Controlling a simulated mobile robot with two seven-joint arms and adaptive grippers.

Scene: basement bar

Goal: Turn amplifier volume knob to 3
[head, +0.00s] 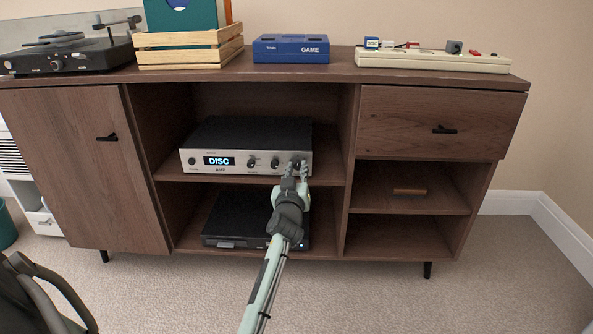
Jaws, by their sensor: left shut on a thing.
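The amplifier (240,137) is a black box with a silver front on the upper middle shelf of the wooden cabinet. My left gripper (296,170) reaches up from below to the right end of the front. It is shut on the rightmost knob (295,162), which its fingers largely cover. The knob's marks and pointer are too small to read. My right gripper is not in view.
A black device (222,229) lies on the shelf below, partly behind my left arm. The cabinet top (340,67) holds a turntable (65,53), a wooden crate (190,57), a blue GAME box (291,49) and a cream board (430,60). Carpet in front is open at right.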

